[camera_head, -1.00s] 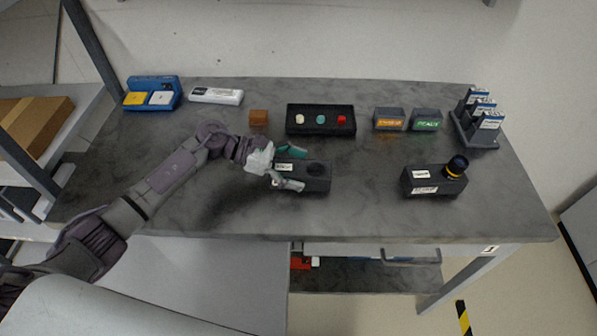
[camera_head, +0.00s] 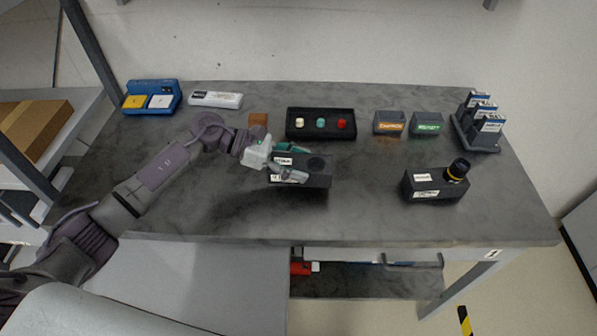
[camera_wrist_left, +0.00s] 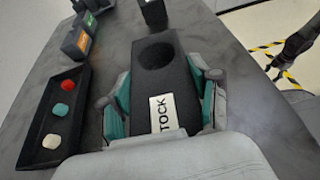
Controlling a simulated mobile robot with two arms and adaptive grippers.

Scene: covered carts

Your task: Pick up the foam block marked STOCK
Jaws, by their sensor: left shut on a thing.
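The black foam block marked STOCK (camera_head: 318,178) has a round hole in its top. Its white label with the letters TOCK visible shows in the left wrist view, where the block (camera_wrist_left: 158,82) lies between the teal finger pads. My left gripper (camera_head: 290,163) is shut on the block from its left end. In the left wrist view the gripper (camera_wrist_left: 160,108) has one finger along each side of it. The block seems to be held a little above the table, with a shadow below it. My right gripper is not in the head view; at the right edge of the left wrist view a dark arm part shows.
Another black block (camera_head: 425,187) with a dark yellow-ringed knob stands to the right. The front table is clear.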

